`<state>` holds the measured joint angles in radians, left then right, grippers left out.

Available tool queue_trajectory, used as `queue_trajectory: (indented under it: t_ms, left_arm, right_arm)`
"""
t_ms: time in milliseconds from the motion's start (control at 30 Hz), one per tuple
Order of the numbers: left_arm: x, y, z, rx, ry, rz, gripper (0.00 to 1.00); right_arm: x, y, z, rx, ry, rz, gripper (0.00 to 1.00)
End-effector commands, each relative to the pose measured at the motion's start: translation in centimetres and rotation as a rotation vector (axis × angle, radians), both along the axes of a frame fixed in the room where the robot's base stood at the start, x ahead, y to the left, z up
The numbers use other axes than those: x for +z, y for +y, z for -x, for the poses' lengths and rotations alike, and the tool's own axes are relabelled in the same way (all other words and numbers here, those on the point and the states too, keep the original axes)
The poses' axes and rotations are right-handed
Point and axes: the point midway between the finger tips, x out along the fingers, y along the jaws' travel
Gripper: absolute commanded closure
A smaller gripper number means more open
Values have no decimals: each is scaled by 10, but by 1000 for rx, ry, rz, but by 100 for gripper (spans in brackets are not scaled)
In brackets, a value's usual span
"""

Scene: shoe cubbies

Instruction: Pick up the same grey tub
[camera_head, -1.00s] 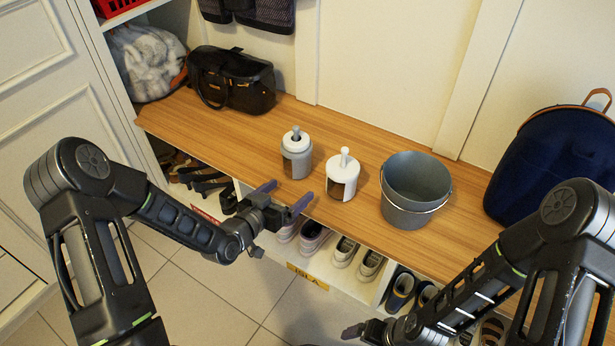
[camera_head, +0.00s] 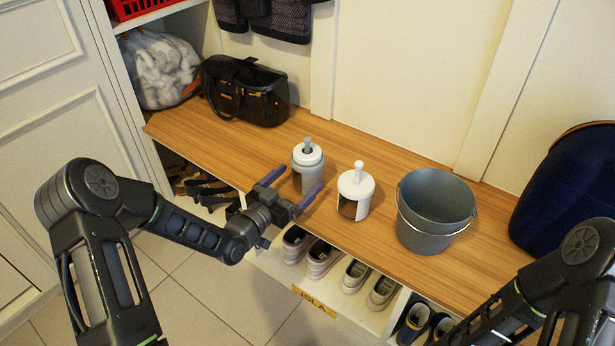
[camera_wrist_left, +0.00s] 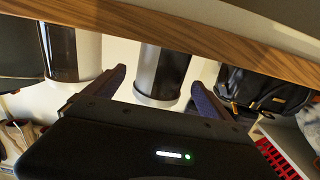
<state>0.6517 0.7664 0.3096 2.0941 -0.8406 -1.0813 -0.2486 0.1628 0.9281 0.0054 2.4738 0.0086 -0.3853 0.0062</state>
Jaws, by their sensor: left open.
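The grey tub (camera_head: 308,168), with a paler lid and a grey knob, stands upright on the wooden bench top (camera_head: 400,158). My left gripper (camera_head: 302,179) is open, its purple-grey fingers pointing at the tub from the front edge of the bench, one finger toward each side. In the left wrist view the tub (camera_wrist_left: 162,72) appears upside down between the two fingertips (camera_wrist_left: 160,80), with a gap on both sides. I cannot tell whether the fingertips have passed its front. My right gripper is outside the frame.
A white tub (camera_head: 357,190) with a knob stands just right of the grey tub. A grey bucket (camera_head: 434,212) with a wire handle is farther right. A black handbag (camera_head: 246,92) sits behind left, a navy bag (camera_head: 565,190) far right. Shoes (camera_head: 320,258) fill cubbies below.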

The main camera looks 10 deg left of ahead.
Motion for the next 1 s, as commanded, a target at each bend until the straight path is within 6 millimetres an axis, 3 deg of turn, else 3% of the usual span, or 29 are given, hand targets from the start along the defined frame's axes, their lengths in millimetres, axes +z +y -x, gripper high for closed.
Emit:
queue_trajectory:
  t_ms: [267, 700, 1000]
  left_arm:
    - [0, 0, -2, 1, 0, 0, 6]
    - [-1, -17, -48, 0, 0, 0, 6]
    - [0, -17, -49, 1, 1, 0, 6]
  right_arm:
    - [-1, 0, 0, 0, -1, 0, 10]
    - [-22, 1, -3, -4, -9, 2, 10]
    - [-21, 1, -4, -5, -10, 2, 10]
